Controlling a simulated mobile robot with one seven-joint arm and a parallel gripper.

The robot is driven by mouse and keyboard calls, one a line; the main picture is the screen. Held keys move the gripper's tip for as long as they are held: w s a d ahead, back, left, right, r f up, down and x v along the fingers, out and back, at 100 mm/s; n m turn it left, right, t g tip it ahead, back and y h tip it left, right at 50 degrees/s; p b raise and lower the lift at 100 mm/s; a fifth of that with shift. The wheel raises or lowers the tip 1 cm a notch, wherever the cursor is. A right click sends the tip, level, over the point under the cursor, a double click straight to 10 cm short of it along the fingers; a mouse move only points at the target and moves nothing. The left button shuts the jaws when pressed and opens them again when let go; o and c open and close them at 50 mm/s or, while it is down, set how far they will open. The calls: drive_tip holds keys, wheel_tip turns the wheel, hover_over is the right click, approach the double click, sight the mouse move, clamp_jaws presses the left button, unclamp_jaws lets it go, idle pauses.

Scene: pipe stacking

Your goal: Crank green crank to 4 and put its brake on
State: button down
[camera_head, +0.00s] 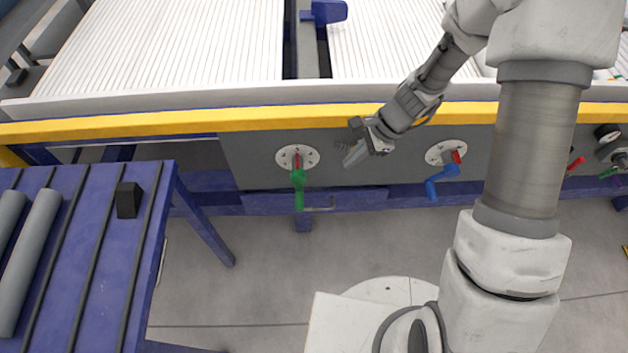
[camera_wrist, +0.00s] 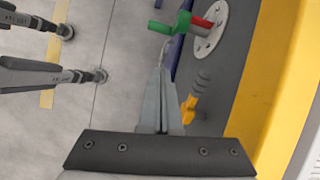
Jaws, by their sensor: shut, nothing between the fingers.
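The green crank (camera_head: 299,188) is on the grey panel of the long bench, with its arm hanging down below a round white dial (camera_head: 283,157). A small red lever (camera_head: 297,162) sits at the dial's centre; I take it for the brake. The dial's numbers are too small to read. My gripper (camera_head: 350,162) is shut and empty, to the right of the green crank and apart from it. In the wrist view, the shut fingers (camera_wrist: 163,72) point towards the green crank (camera_wrist: 181,24), with the red lever (camera_wrist: 204,23) and dial (camera_wrist: 211,32) beyond to the right.
A blue crank (camera_head: 435,187) with its own dial and red lever is on the panel to the right. A yellow rail (camera_head: 200,126) runs above the panel. A blue table (camera_head: 75,260) with grey pipes stands at left. The floor below the green crank is clear.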

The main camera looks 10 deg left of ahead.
sight(298, 192)
drive_tip(key=s+a+f+m+b, duration=0.1)
drive_tip(key=a+f, duration=0.3)
drive_tip(key=f, duration=0.4)
drive_tip(key=s+a+f+m+b, duration=0.1)
drive_tip(key=a+f+b, duration=0.2)
drive_tip(key=f, duration=0.6)
drive_tip(key=shift+s+a+g+b, duration=0.35)
drive_tip(key=shift+a+g, duration=0.05)
drive_tip(key=shift+a, duration=0.65)
